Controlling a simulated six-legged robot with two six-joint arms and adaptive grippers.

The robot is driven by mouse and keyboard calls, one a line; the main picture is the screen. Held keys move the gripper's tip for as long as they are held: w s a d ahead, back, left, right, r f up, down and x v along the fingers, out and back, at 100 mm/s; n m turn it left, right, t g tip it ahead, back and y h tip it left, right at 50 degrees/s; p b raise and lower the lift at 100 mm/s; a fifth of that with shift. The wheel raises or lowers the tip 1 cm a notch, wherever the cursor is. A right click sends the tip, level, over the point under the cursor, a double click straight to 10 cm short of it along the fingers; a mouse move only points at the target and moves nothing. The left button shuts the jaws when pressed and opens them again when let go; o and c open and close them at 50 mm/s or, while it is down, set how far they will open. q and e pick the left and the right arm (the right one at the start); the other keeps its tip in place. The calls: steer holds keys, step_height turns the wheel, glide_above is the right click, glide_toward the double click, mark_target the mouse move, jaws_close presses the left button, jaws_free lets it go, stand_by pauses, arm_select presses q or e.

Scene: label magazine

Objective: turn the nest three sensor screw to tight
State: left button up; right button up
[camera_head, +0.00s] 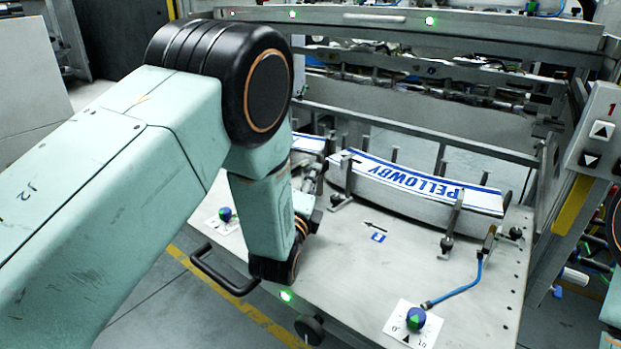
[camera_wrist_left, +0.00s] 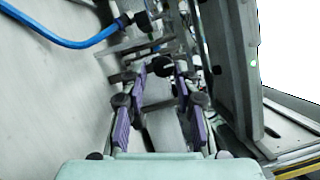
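I cannot tell which part is the nest three sensor screw; no label in view reads three. A blue-green knob (camera_head: 416,318) sits on a white 0-to-10 dial plate at the table's front, with a blue cable leading to a sensor bracket (camera_head: 489,240). A similar knob (camera_head: 225,214) is at left, partly near my arm. My left gripper (camera_head: 316,182) is by the label stacks, largely hidden by my arm. In the left wrist view my left gripper (camera_wrist_left: 161,88) has its purple-padded fingers apart, with a dark knob (camera_wrist_left: 160,66) beyond the tips. My right gripper is out of view.
A stack of PELLOWBY labels (camera_head: 420,190) stands between metal posts on the grey table (camera_head: 345,275). A black handle (camera_head: 222,275) and a dark round knob (camera_head: 309,328) stick out at the front edge. A button panel (camera_head: 598,130) is at right.

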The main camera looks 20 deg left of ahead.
arm_select(q)
steer(key=shift+r, duration=0.1)
steer(key=s, duration=0.8)
steer(key=s+f, duration=0.1)
steer(key=s, duration=0.2)
steer(key=shift+s+d+f, duration=0.1)
steer(key=shift+s+d, duration=0.05)
steer(key=shift+s, duration=0.25)
